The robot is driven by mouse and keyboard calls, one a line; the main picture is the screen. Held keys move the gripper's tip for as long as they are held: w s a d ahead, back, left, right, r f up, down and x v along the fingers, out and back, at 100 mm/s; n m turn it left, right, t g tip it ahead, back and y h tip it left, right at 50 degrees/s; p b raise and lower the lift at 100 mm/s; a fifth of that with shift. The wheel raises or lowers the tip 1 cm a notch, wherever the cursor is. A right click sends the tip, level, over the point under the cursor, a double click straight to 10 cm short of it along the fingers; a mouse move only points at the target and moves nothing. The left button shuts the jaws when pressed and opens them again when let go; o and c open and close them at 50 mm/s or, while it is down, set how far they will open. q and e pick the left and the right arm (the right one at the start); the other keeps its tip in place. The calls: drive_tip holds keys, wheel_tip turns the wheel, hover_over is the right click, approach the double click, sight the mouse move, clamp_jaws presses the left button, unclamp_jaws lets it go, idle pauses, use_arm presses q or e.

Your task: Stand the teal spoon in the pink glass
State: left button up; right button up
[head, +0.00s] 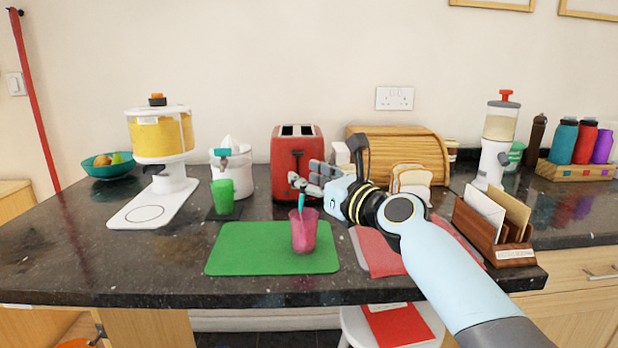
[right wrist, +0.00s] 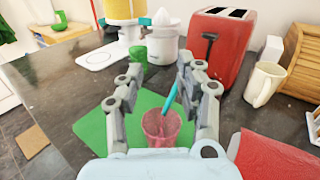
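The pink glass (head: 304,236) stands upright on the green mat (head: 238,250), towards its right side. It also shows in the right wrist view (right wrist: 161,128). The teal spoon (head: 301,202) has its lower part inside the glass, and its handle sticks out above the rim, leaning a little. In the right wrist view the handle (right wrist: 171,95) tilts to the upper right. My right gripper (right wrist: 163,95) is open, its fingers apart on either side of the handle with a visible gap. In the head view it is just above the glass (head: 303,180). My left gripper is out of view.
A red toaster (head: 297,165) stands behind the glass. A green cup (head: 222,196) sits under a white juicer at the left. A red mat (head: 378,255) and a wooden letter rack (head: 478,226) lie to the right. The counter's left front is clear.

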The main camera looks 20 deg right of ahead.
drive_tip(key=shift+s+d, duration=0.15)
drive_tip(key=shift+s, duration=0.15)
drive_tip(key=v, duration=1.1)
drive_tip(key=shift+s, duration=0.2)
